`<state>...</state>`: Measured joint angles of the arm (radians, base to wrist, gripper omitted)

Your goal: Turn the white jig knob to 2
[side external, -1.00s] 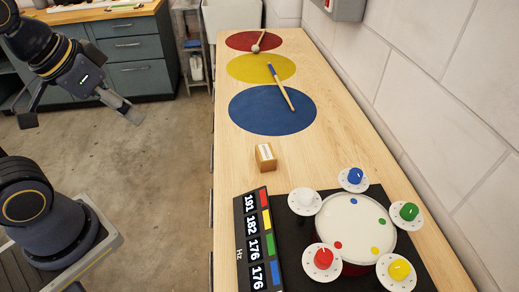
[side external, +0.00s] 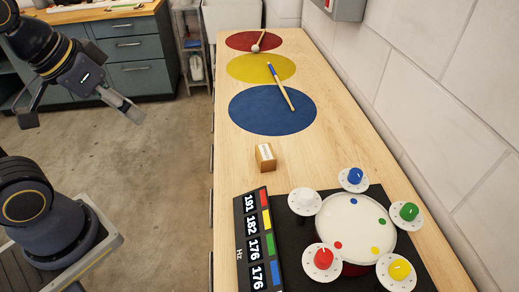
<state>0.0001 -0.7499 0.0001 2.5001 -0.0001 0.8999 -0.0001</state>
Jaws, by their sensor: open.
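The white jig knob (side external: 305,199) sits on its white dial at the upper left edge of the drum. Its pointer and the dial numbers are too small to read. My gripper (side external: 85,114) is at the left, over the floor, well away from the bench and the knob. It is open and empty, with its fingers wide apart and pointing down.
The drum (side external: 356,222) has blue (side external: 355,175), green (side external: 409,211), yellow (side external: 399,269) and red (side external: 323,258) knobs around it. A Hz display (side external: 257,240) stands left of it. A small wooden block (side external: 265,156), a drumstick (side external: 282,88) and a mallet (side external: 259,43) lie farther back.

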